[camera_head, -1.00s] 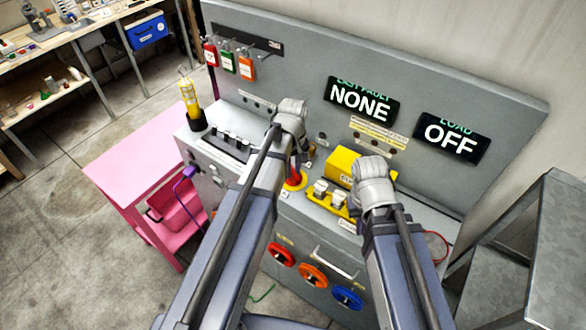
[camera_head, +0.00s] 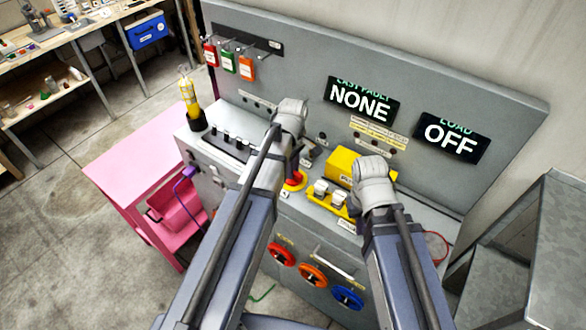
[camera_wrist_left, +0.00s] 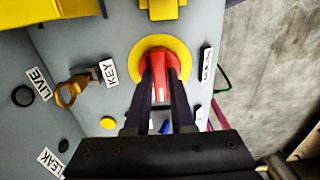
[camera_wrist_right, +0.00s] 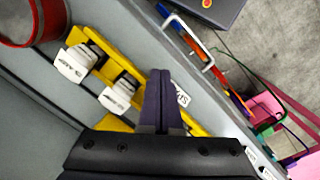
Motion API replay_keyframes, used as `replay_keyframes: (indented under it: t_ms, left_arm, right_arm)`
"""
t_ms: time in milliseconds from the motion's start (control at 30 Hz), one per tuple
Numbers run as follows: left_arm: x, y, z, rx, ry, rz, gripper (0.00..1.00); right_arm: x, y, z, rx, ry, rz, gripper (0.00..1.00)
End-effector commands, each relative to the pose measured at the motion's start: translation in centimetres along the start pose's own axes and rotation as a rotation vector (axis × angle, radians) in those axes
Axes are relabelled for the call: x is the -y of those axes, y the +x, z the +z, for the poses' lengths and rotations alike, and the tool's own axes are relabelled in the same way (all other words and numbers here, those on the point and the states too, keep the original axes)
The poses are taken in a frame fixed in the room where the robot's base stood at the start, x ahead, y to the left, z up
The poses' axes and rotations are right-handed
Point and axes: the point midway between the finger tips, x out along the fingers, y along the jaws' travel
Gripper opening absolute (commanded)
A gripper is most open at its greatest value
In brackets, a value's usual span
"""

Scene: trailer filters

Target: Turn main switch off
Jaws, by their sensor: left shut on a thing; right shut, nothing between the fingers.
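The main switch is a red rotary handle (camera_wrist_left: 160,62) on a round yellow plate (camera_wrist_left: 138,50). In the head view the red handle (camera_head: 294,178) shows partly behind my left wrist. My left gripper (camera_wrist_left: 161,85) is shut on the red handle, one dark finger on each side of it. A label at the plate's edge is too small to read. My right gripper (camera_wrist_right: 158,75) is shut and empty, held over the front part of the panel beside the white switches (camera_wrist_right: 118,95) on a yellow strip. The wall display LOAD (camera_head: 452,137) reads OFF. The other display (camera_head: 361,103) reads NONE.
A yellow box (camera_head: 345,163) stands behind the white switches. A yellow key (camera_wrist_left: 70,92) sits beside the KEY label. Red, orange and blue round knobs (camera_head: 313,274) are on the cabinet front. A pink cart (camera_head: 125,170) stands at the left.

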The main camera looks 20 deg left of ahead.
Motion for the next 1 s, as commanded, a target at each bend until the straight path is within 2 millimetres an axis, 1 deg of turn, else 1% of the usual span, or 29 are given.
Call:
replay_keyframes:
  t_ms: [400, 433, 600, 700, 1000]
  left_arm:
    - [0.02, 0.01, 0.00, 0.000, -0.009, 0.000, 0.00]
    - [0.02, 0.01, 0.00, 0.000, -0.009, 0.000, 0.24]
    - [0.01, 0.00, 0.00, 0.000, -0.008, 0.000, 0.43]
    - [0.01, 0.00, 0.00, 0.000, -0.007, 0.000, 0.53]
    - [0.01, -0.14, 0.00, 0.000, -0.007, 0.000, 0.53]
  right_arm:
    - [0.00, 0.01, 0.00, 0.000, 0.000, 0.000, 0.00]
    - [0.00, 0.01, 0.00, 0.000, 0.000, 0.000, 0.00]
    - [0.00, 0.00, 0.00, 0.000, 0.000, 0.000, 0.00]
    - [0.00, 0.00, 0.00, 0.000, 0.000, 0.000, 0.00]
    - [-0.01, -0.14, 0.01, 0.000, 0.000, 0.000, 0.00]
